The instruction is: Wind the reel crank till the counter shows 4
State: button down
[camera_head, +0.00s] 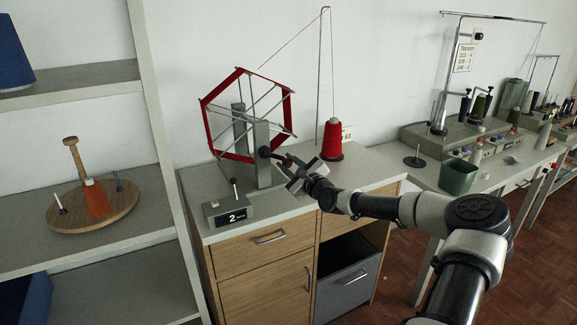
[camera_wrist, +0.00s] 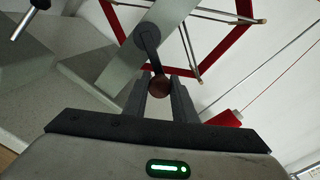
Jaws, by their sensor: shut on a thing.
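The yarn reel (camera_head: 245,117), a six-sided frame wound with red yarn, stands on grey posts on the cabinet top. Its dark crank (camera_head: 265,152) sticks out at the front. The crank arm also shows in the wrist view (camera_wrist: 148,42), ending in a brown round knob (camera_wrist: 159,86). My gripper (camera_head: 287,168) is at the crank; in the wrist view its two fingers (camera_wrist: 159,92) are shut on the knob, one on each side. The counter (camera_head: 234,217), a small grey box at the cabinet's front left, shows 2.
A red yarn cone (camera_head: 332,140) stands right of the reel, its thread running over a tall thin rod (camera_head: 331,70) to the reel. A small upright lever (camera_head: 235,190) rises by the counter. Shelves (camera_head: 90,160) stand at left; a table with machines (camera_head: 465,140) is at right.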

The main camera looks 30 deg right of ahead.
jog(key=shift+a, duration=0.1)
dwell(0.4)
jog(key=c, duration=1.5)
grip_release()
jog(key=shift+o, duration=0.2)
jog(key=shift+s, duration=0.1)
jog(key=s+d, duration=0.1)
jog(key=s, duration=1.6)
jog(key=shift+d+r, duration=0.15)
jog(key=shift+r, duration=0.05)
jog(key=shift+s, duration=0.1)
